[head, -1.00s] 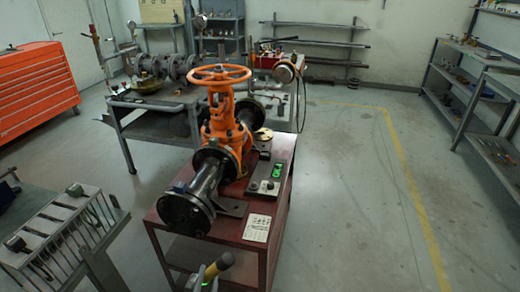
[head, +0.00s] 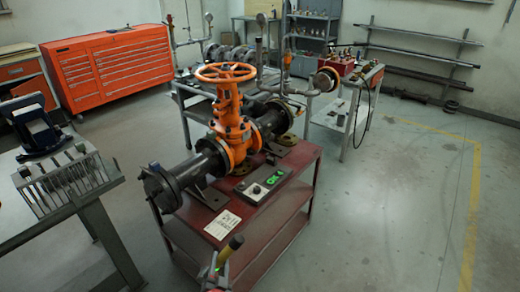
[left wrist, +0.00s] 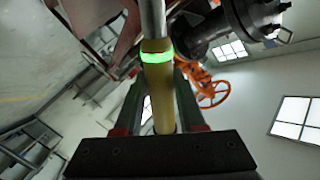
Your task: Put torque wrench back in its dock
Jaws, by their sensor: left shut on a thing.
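My left gripper (head: 217,277) is at the bottom edge of the head view, in front of the red bench. It is shut on the torque wrench (head: 232,246), whose yellow handle sticks up, tilted, from the jaws. In the left wrist view the yellow handle with a glowing green band (left wrist: 157,57) lies between the two fingers (left wrist: 160,85), and a grey shaft runs on beyond the band. A slotted metal tool rack (head: 72,184) holding several tools stands on the table at the left; I cannot tell which part is the wrench's dock. My right gripper is out of view.
The red bench (head: 285,203) carries an orange gate valve (head: 230,120) with a handwheel, dark flanged pipe and a control box (head: 262,188) with green lights. A dark blue device (head: 30,125) stands behind the rack. Open floor (head: 400,220) lies right of the bench.

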